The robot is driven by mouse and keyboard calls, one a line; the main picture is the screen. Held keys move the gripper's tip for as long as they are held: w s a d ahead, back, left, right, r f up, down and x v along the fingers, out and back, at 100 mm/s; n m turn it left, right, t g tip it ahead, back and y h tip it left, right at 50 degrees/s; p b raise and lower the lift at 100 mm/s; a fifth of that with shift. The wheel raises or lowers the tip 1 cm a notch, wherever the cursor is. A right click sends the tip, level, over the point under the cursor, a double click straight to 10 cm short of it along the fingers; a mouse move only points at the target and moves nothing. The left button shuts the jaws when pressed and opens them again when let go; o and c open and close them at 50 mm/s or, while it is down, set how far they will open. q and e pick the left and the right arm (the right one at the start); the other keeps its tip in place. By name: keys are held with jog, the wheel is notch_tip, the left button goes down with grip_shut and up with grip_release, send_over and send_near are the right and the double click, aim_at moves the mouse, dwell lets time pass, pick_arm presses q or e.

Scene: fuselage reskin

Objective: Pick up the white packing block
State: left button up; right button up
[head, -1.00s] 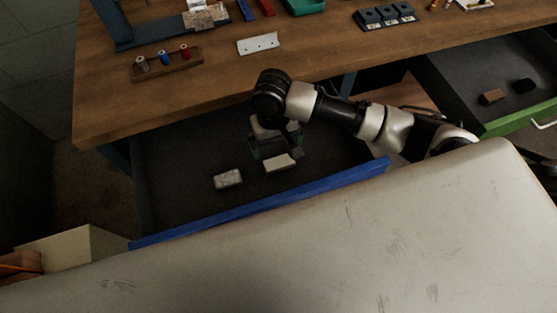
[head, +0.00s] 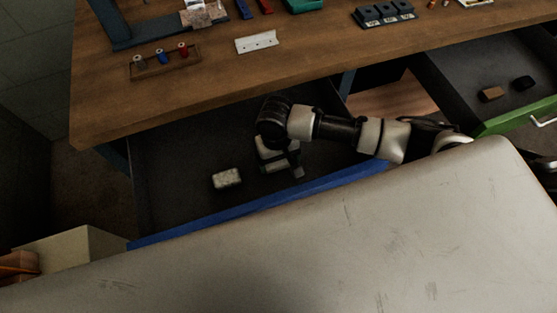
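Two pale blocks are in the blue-fronted drawer (head: 170,172). One whitish, speckled block (head: 227,178) lies free at the left. The other pale block (head: 274,167) is mostly hidden under my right gripper (head: 279,166), with only a strip showing. I cannot tell from colour alone which is the packing block. My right gripper points down into the drawer, its fingers around or right beside the second block; whether they are closed on it is hidden. My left gripper is not in view.
The wooden bench (head: 110,100) overhangs the drawer at the back; a spool rack (head: 165,61) and a white plate (head: 256,42) stand on it. A green-fronted drawer (head: 515,117) is open at right. A large pale scuffed panel (head: 330,235) fills the front.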

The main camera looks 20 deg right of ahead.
jog(key=c, duration=0.4)
jog(key=shift+o, duration=0.2)
jog(key=shift+r, duration=0.15)
jog(key=shift+r, duration=0.65)
notch_tip(320, 180, up, 3)
jog(key=shift+w+p, duration=0.1)
jog(key=shift+p, duration=0.2)
jog(key=s+d+r, duration=0.3)
jog(key=d+r, duration=0.4)
jog(key=d, duration=0.4)
jog(key=a+r, duration=0.3)
jog(key=r, duration=0.6)
jog(key=shift+w+a+r+p, duration=0.15)
jog(key=shift+w+a+p, duration=0.15)
jog(key=shift+p, duration=0.1)
